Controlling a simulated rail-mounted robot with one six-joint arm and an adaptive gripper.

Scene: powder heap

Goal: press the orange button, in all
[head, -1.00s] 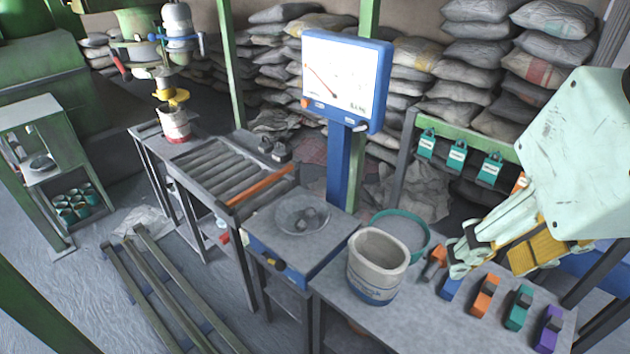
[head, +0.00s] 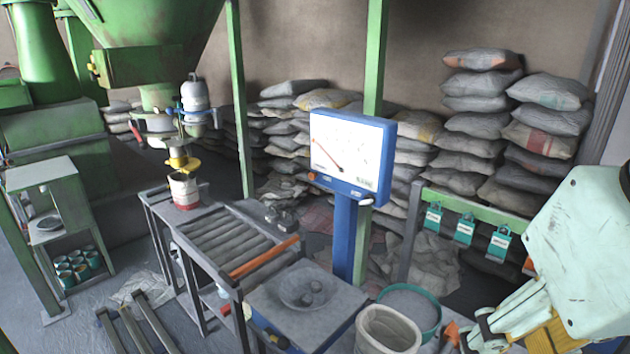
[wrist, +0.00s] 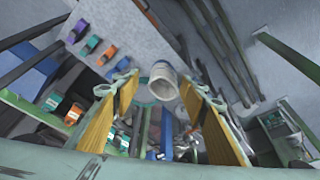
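A small orange button (head: 312,176) shows at the lower left edge of the blue scale display (head: 347,189), in the head view. The display has a white dial with a red needle and stands on a blue post. My gripper (head: 476,328) is at the lower right of the head view, to the right of the display and apart from it. In the wrist view my gripper (wrist: 160,90) has its two yellow-sided fingers spread wide, with nothing held between them. I cannot make out the orange button in the wrist view.
A white bucket (head: 388,331) and a green-rimmed round pan (head: 411,309) stand between my gripper and the scale. Green tags (head: 465,229) hang on a rail behind. A roller conveyor (head: 230,243) lies left of the scale platform (head: 272,311). Stacked sacks (head: 482,95) fill the back.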

